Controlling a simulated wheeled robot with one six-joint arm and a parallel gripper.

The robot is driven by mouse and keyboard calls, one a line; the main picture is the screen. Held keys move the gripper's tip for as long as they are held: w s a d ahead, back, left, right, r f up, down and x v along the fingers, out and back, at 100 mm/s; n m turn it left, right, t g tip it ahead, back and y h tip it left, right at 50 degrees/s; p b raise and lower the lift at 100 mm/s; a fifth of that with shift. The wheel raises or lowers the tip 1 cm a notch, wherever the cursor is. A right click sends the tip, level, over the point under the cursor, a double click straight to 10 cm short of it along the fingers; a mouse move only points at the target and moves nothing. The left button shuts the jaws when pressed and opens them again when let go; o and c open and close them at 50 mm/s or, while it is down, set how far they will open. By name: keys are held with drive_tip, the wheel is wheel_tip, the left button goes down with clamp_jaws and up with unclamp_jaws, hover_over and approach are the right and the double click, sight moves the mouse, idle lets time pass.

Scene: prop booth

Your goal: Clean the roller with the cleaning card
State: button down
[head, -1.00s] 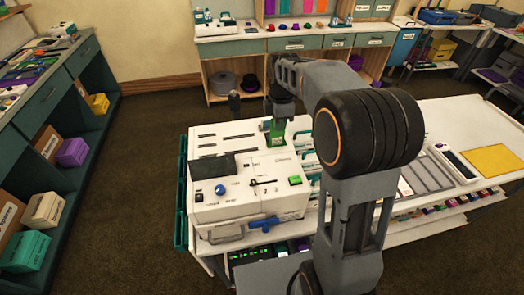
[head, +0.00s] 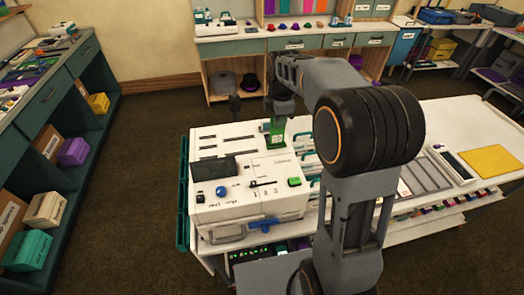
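A white machine (head: 240,207) stands on the white table, with a dark screen, a blue knob, a slider and a green button on its front panel. Several dark slots cross its top behind the screen. My gripper (head: 277,117) is above the rear right of its top, pointing down. It appears shut on a green card (head: 273,132) with a pale label, held upright. The card's lower edge is at or just above the machine's top; I cannot tell if it touches. I cannot make out the roller.
Teal-handled items stand just right of the machine, partly behind my arm. A grey panelled tray (head: 426,174) and a yellow mat (head: 490,159) lie on the right of the table. A green shelf unit (head: 75,110) stands at left. The carpet between is clear.

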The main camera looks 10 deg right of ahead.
drive_tip(key=shift+r+p, duration=1)
drive_tip(key=shift+r, duration=0.4)
drive_tip(key=shift+a, duration=0.1)
